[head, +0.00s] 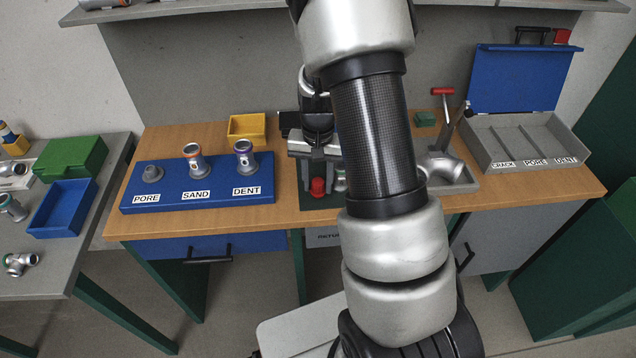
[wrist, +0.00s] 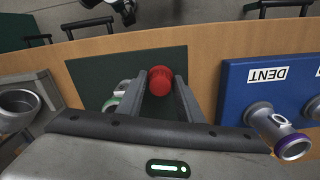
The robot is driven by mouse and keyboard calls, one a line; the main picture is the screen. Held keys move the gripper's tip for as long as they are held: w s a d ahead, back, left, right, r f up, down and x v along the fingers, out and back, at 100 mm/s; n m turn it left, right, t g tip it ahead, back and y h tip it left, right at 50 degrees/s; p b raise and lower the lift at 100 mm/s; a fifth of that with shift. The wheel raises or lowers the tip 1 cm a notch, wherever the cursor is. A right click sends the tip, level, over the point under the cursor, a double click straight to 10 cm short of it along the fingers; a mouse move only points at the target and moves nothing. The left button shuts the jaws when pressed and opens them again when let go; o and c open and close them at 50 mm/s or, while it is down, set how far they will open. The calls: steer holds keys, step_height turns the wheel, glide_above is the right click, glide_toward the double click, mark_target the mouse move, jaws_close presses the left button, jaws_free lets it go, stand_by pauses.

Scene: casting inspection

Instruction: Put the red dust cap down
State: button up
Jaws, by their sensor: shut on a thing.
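The red dust cap (head: 318,188) is between the fingertips of my gripper (head: 317,180), low over the dark green mat on the wooden bench. In the wrist view the cap (wrist: 160,79) sits at the fingertips, with the mat (wrist: 100,75) behind it. My gripper (wrist: 161,88) is shut on the cap. I cannot tell whether the cap touches the mat. A metal fitting with a green ring (wrist: 118,95) lies beside the left finger in the wrist view, partly hidden; in the head view my arm hides most of it.
A blue stand (head: 225,194) labelled PORE, SAND and DENT holds fittings left of the mat. A yellow bin (head: 246,127) stands behind it.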

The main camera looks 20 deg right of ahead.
steer(key=shift+f, duration=0.2)
steer(key=shift+f, duration=0.15)
steer(key=o, duration=1.2)
